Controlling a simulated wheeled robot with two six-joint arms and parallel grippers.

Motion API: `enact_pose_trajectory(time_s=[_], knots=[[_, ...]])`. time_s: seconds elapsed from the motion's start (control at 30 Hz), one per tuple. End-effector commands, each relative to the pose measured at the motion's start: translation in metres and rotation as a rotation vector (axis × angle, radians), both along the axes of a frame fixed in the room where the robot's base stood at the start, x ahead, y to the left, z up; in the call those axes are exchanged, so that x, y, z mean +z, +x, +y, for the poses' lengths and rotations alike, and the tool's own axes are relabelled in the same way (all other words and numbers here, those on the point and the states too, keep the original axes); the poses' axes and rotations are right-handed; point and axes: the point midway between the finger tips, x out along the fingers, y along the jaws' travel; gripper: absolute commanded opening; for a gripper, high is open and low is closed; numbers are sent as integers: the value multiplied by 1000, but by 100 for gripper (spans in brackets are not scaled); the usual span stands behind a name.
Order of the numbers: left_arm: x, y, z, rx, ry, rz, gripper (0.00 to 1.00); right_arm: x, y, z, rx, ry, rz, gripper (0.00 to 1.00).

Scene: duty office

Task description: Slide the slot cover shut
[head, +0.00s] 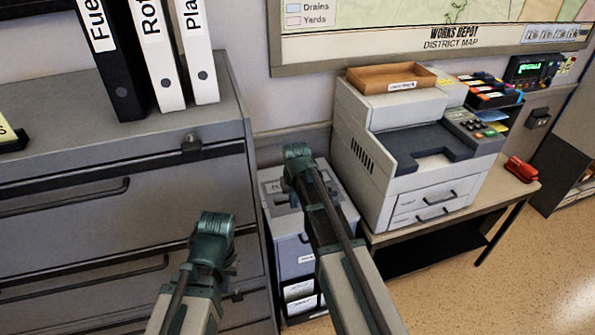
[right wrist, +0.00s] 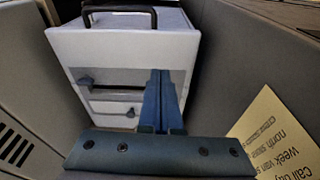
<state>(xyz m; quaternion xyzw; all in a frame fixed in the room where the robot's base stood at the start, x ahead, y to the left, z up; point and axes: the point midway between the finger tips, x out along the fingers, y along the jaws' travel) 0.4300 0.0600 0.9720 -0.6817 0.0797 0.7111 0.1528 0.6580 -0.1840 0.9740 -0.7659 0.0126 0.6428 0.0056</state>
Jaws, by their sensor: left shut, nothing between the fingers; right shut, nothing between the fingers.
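A pale grey box unit (head: 290,250) stands on the floor between the filing cabinet and the printer table. It also shows in the right wrist view (right wrist: 150,45), with a dark handle on top. A grey strip with a small dark knob (right wrist: 85,83) crosses its front; it may be the slot cover, but I cannot tell how far open it is. My right gripper (head: 298,153) is over the unit; its shut, empty fingers (right wrist: 161,80) show before the unit's front, contact unclear. My left gripper (head: 212,232) is shut and empty before the filing cabinet.
The grey filing cabinet (head: 95,210) with binders (head: 150,50) on top stands close on the left. A printer (head: 410,150) on a low table (head: 505,195) stands right. A yellow note (right wrist: 275,135) shows at right in the wrist view. Open floor (head: 480,290) lies front right.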

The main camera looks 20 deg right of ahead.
Motion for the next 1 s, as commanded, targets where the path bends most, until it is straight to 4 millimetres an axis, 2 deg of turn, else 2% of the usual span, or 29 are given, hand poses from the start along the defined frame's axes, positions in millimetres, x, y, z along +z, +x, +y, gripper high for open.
enact_pose_trajectory(time_s=[0.03, 0.1, 0.2, 0.3, 0.4, 0.5, 0.6, 1.0], knots=[[-2, 0, 0, 0, 0, 0, 0, -1, 46, -12, -19, 2, -21, 0], [-2, 0, 0, 0, 0, 0, 0, 0, 94, -27, -40, 2, -53, 0], [-2, 0, 0, 0, 0, 0, 0, 3, 154, -46, -62, 0, -98, 0], [-2, 0, 0, 0, 0, 0, 0, 5, 200, -60, -76, -2, -131, 0], [-2, 0, 0, 0, 0, 0, 0, 6, 232, -71, -86, -4, -155, 0], [-2, 0, 0, 0, 0, 0, 0, 7, 250, -77, -92, -5, -169, 0], [-2, 0, 0, 0, 0, 0, 0, 8, 258, -80, -94, -6, -177, 0], [-3, 0, 0, 0, 0, 0, 0, 8, 258, -81, -95, -6, -179, 0]])
